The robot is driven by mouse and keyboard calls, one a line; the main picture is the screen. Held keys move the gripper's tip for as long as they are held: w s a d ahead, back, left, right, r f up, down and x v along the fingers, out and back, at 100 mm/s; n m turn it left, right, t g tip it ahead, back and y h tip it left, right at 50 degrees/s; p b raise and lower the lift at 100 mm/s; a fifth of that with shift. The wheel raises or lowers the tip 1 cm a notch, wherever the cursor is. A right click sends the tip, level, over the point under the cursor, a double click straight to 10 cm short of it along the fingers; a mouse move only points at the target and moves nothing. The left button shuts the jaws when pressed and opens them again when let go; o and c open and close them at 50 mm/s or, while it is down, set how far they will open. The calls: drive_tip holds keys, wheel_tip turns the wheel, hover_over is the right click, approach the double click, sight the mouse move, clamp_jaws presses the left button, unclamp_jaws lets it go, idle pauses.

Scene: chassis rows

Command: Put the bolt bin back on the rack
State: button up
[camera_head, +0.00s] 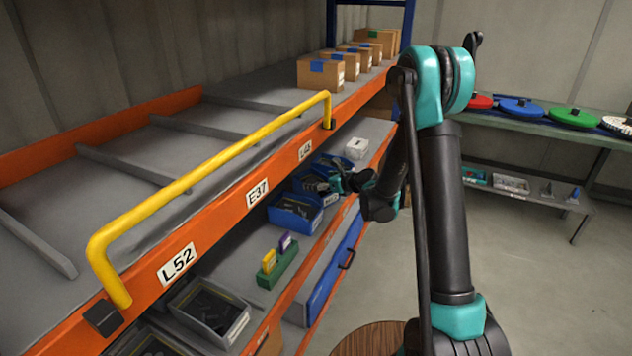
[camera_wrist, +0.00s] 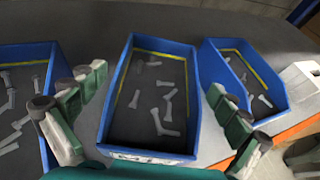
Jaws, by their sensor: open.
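Three blue bins with loose grey bolts stand side by side on the lower rack shelf. In the wrist view, the middle bin (camera_wrist: 150,152) lies straight ahead, with a left bin (camera_wrist: 46,55) and a right bin (camera_wrist: 270,115) beside it. I cannot tell which one is meant by the bolt bin. My gripper (camera_wrist: 157,82) is open, with one finger on each side of the middle bin; contact is not clear. In the head view, my gripper (camera_head: 337,181) reaches in at the blue bins; the nearest blue bin (camera_head: 296,213) shows clearly, and those behind are partly hidden.
The upper shelf's orange beam (camera_head: 225,215) and yellow rail (camera_head: 215,165) stand above the bins. A green holder (camera_head: 278,268) and a grey bin (camera_head: 210,308) are nearer on the lower shelf. A white box (camera_head: 356,148) stands beyond the blue bins.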

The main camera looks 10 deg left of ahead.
drive_tip(key=s+d+r+n+g+h, duration=0.15)
drive_tip(key=s+d+r+n, duration=0.25)
drive_tip(key=s+d+n, duration=0.55)
drive_tip(key=s+d+f+n+g+h, duration=0.1)
drive_tip(key=s+d+n+h, duration=0.1)
drive_tip(key=s+d+n, duration=0.3)
drive_tip(key=s+d+f+n+g+h, duration=0.1)
drive_tip(key=s+d+n, duration=0.5)
drive_tip(key=s, duration=0.7)
drive_tip(key=s+d+f+n+g+h, duration=0.1)
drive_tip(key=s+d+f+n+h, duration=0.2)
drive_tip(key=s, duration=0.6)
drive_tip(key=d+n+h, duration=0.2)
drive_tip(key=d+n, duration=0.1)
drive_tip(key=d, duration=0.1)
drive_tip(key=shift+s+d, duration=0.2)
drive_tip(key=shift+s, duration=0.15)
drive_tip(key=shift+g+h, duration=0.25)
